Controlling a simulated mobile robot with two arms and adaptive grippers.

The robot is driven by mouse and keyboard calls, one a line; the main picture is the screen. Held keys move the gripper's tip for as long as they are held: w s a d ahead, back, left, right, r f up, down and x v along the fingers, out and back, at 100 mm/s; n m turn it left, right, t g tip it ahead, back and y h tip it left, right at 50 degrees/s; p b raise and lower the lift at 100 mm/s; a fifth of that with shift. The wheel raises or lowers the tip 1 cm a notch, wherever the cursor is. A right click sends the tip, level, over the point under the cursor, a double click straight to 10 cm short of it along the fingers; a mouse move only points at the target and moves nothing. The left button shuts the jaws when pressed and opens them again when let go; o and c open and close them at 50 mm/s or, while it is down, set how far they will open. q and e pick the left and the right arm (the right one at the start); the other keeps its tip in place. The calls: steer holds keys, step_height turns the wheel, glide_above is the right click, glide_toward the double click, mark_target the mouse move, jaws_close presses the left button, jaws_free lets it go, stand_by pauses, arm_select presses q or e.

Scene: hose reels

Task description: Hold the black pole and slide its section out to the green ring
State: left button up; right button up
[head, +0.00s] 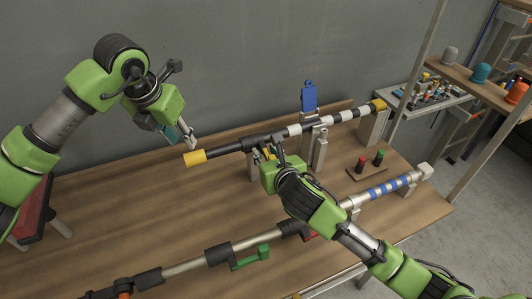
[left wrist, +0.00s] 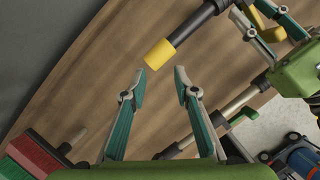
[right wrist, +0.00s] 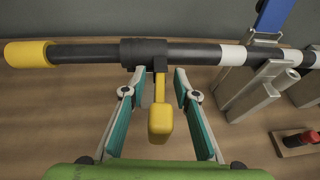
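The black pole (head: 224,151) lies across supports at the back of the table, with a yellow end cap (head: 194,158) at its left and black and white bands towards its right. A black collar (right wrist: 143,52) on it carries a yellow lever (right wrist: 160,118) hanging below. My right gripper (right wrist: 159,75) is open below the pole, its fingers on either side of the lever with gaps. My left gripper (left wrist: 160,75) is open and empty; the cap (left wrist: 159,54) shows just beyond its fingertips, apart from them. I cannot make out a green ring on the pole.
A second pole, silver with blue bands (head: 388,188), runs along the table front and has a green handle (head: 250,258). A blue upright piece (head: 309,97) stands behind the black pole. A small block with red and green pegs (head: 379,156) sits to its right. A shelf (head: 462,83) stands far right.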

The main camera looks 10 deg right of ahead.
jaws_close()
arm_select(q)
steer(key=o, duration=0.4)
steer(key=shift+o, duration=0.2)
steer(key=n+g+h, duration=0.2)
steer(key=n+h, duration=1)
steer(key=n, duration=1.6)
glide_toward(188, 157)
steer(key=x, duration=0.8)
steer(key=w+x, duration=0.1)
steer(key=x, duration=0.3)
steer(key=shift+a+f, duration=0.15)
steer(key=shift+f, duration=0.25)
